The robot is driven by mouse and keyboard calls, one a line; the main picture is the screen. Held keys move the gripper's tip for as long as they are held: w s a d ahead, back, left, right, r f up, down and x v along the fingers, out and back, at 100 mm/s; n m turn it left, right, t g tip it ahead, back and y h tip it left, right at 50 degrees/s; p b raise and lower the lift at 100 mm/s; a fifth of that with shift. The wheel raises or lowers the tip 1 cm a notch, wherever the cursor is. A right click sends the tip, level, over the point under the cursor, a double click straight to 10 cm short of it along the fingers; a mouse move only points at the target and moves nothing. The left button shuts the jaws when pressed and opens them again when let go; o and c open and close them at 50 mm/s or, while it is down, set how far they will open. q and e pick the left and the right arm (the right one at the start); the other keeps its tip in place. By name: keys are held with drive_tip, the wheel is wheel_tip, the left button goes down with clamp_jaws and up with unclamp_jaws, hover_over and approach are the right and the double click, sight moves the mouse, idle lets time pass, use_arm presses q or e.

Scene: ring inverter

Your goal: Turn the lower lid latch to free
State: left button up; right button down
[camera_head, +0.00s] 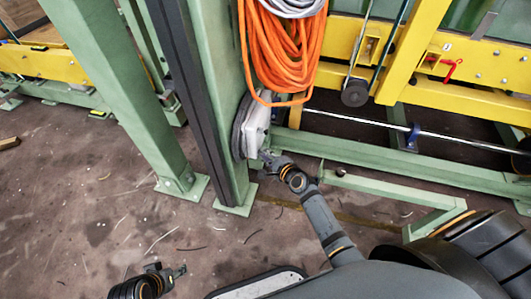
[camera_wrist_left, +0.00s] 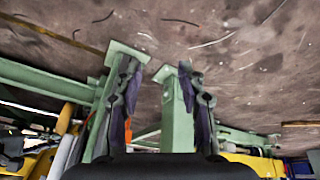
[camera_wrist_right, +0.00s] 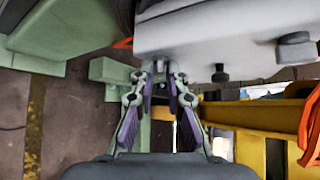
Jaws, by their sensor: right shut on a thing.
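The inverter's pale grey box (camera_head: 256,130) is mounted on a green post, below a hung coil of orange cable. Its underside and edge fill the top of the right wrist view (camera_wrist_right: 235,35). My right gripper (camera_wrist_right: 165,68) is at the box's lower edge, its fingertips close together. The lower lid latch cannot be made out; the fingertips hide whatever lies between them. It also shows in the head view (camera_head: 266,157), against the bottom of the box. My left gripper (camera_head: 180,271) is low at the left, away from the box. Its fingers are apart and empty in the left wrist view (camera_wrist_left: 156,70).
Orange cable (camera_head: 275,50) hangs above the box. Green posts (camera_head: 115,80) and a yellow beam (camera_head: 450,95) stand around. The brown floor (camera_head: 90,210) at left is mostly clear.

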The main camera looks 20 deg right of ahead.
use_arm(q)
drive_tip(key=shift+s+a+r+g+y+p, duration=0.55)
drive_tip(key=shift+a+r+g+p, duration=0.5)
drive_tip(key=shift+r+p, duration=1.4)
drive_tip(key=s+a+f+p, duration=0.2)
drive_tip(key=s+f+p, duration=0.1)
drive_tip(key=f, duration=0.6)
drive_tip(key=s+a+f+p, duration=0.3)
drive_tip(key=f+p, duration=0.1)
drive_tip(key=f, duration=0.6)
drive_tip(key=shift+s+f+y, duration=0.15)
drive_tip(key=shift+s+y, duration=0.2)
drive_tip(key=shift+y, duration=0.1)
use_arm(e)
drive_tip(key=m+g+y, duration=0.1)
drive_tip(key=g, duration=0.2)
drive_tip(key=w+m+g+y, duration=0.1)
drive_tip(key=m+g, duration=0.1)
drive_tip(key=r+m+g+y, duration=0.1)
drive_tip(key=m+g, duration=0.1)
drive_tip(key=g, duration=0.1)
drive_tip(key=shift+w+d+g+y, duration=0.2)
drive_tip(key=shift+d+g+y, duration=0.1)
drive_tip(key=shift+d+y, duration=0.1)
use_arm(q)
drive_tip(key=shift+w, duration=0.2)
